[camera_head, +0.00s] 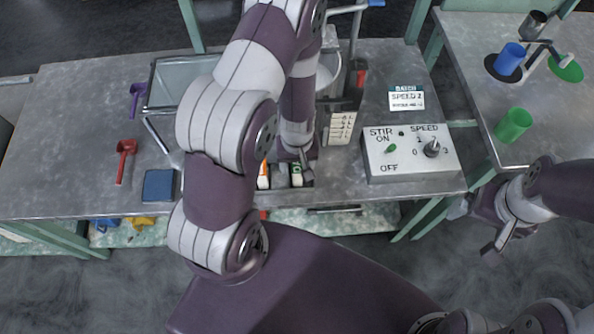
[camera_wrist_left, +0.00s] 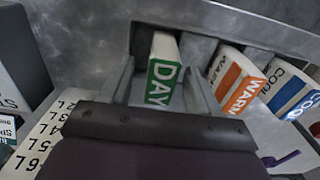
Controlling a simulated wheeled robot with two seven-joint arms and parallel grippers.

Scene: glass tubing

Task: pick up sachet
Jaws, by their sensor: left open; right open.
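A white sachet with a green band marked DAY (camera_wrist_left: 163,72) stands between the open fingers of my left gripper (camera_wrist_left: 160,88) in the left wrist view. I cannot tell whether either finger touches it. An orange-banded WARM sachet (camera_wrist_left: 232,82) and a blue-banded COOL sachet (camera_wrist_left: 290,92) stand to its right. In the head view, my left gripper (camera_head: 303,163) points down over the green-marked sachet (camera_head: 297,177), at the table's front edge. The orange-marked sachet (camera_head: 263,178) stands to its left. My right gripper (camera_head: 497,246) is open and empty, right of the table.
A control box (camera_head: 410,153) with a STIR switch and SPEED knob stands right of my left gripper. A red scoop (camera_head: 125,155) and a blue block (camera_head: 158,186) lie at the left. A side table holds a green cup (camera_head: 513,125).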

